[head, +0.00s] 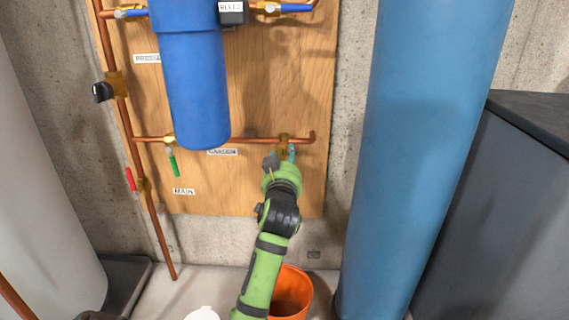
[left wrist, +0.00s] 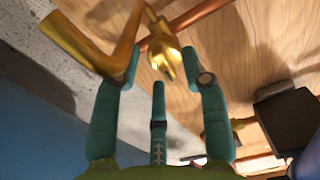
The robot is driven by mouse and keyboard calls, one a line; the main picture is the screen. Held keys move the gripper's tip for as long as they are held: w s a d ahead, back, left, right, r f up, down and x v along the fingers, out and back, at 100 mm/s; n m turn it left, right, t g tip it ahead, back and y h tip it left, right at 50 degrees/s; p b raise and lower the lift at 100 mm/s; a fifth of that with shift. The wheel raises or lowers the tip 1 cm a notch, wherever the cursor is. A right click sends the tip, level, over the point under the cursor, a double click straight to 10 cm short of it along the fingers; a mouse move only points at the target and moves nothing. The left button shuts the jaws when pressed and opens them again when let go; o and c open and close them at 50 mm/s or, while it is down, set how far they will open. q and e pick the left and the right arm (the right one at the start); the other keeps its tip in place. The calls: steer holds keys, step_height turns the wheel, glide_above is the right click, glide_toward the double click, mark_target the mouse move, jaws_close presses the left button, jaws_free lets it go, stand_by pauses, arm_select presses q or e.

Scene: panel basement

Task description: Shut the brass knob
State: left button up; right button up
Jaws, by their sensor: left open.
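In the head view a brass fitting (head: 284,138) sits on the lower copper pipe at its right end, partly behind my left gripper (head: 282,160). In the left wrist view a brass piece with a rounded body (left wrist: 165,62) lies between and beyond the spread teal fingers of the left gripper (left wrist: 163,82). A bent brass tube (left wrist: 85,45) runs beside it and passes close to the left finger; I cannot tell whether they touch. The gripper is open and empty. Which brass part is the knob is not clear. My right gripper is not in view.
A blue filter housing (head: 195,85) hangs left of the arm. A green lever (head: 174,165) and a red lever (head: 130,179) sit further left. A tall blue tank (head: 420,150) stands close on the right. An orange bucket (head: 292,292) is below.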

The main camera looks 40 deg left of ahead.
arm_select(q)
steer(key=shift+w+a, duration=0.1)
jaws_close()
